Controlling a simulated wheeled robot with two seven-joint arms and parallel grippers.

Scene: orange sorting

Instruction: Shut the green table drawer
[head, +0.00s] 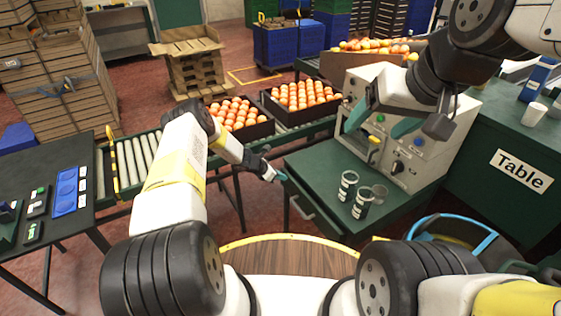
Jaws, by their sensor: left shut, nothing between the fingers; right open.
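The green table (322,165) stands right of the middle. Its drawer front (322,222) shows on the near left side, with a pale bar handle (302,208). I cannot tell how far the drawer stands out. My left gripper (281,176) is shut and empty at the table's left corner, just above and left of the handle. I cannot tell whether it touches the table or drawer. My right gripper (381,121) is open and empty, raised in front of the grey control machine (418,150) on the table.
Several dark glass-like cups (348,186) stand near the table's front edge. A blue-rimmed bin (452,220) is at the right. Crates of oranges (306,97) sit on the conveyor behind. A green side table labelled "Table" (470,118) stands at the right.

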